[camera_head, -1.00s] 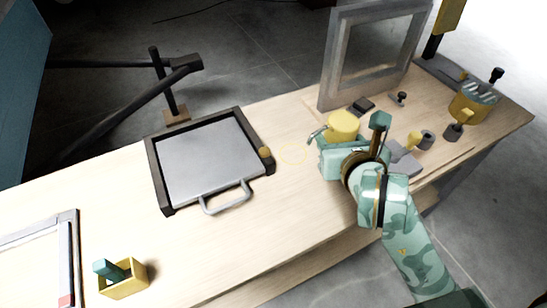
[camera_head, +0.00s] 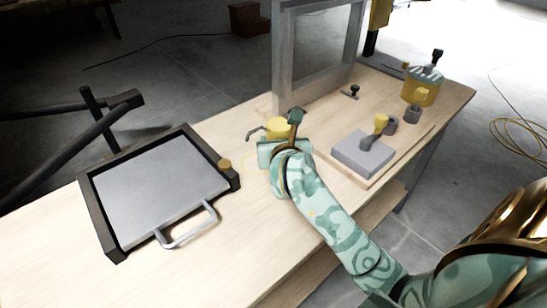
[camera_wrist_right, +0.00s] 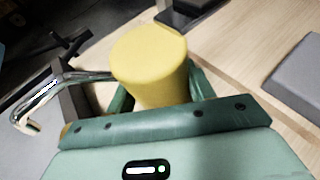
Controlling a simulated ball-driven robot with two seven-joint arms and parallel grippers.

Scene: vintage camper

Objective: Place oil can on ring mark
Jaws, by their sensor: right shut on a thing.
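The oil can (camera_head: 278,127) is yellow with a thin metal spout that points left. My right gripper (camera_head: 280,143) is shut around it, and its green body hides the lower part. In the right wrist view the can (camera_wrist_right: 150,60) sits upright between the green fingers (camera_wrist_right: 155,95), with the spout to the left. The ring mark (camera_head: 246,165) is a faint yellow circle on the wooden bench. The can is just above and right of it in the picture, and the gripper covers part of that area. I cannot tell whether the can touches the bench. My left gripper is not in view.
A dark-framed tray (camera_head: 160,190) with a metal handle and brass knob (camera_head: 224,164) lies left of the ring mark. A grey frame (camera_head: 318,55) stands behind the can. A grey block (camera_head: 362,153) and a yellow pot (camera_head: 421,88) are to the right. The bench front is clear.

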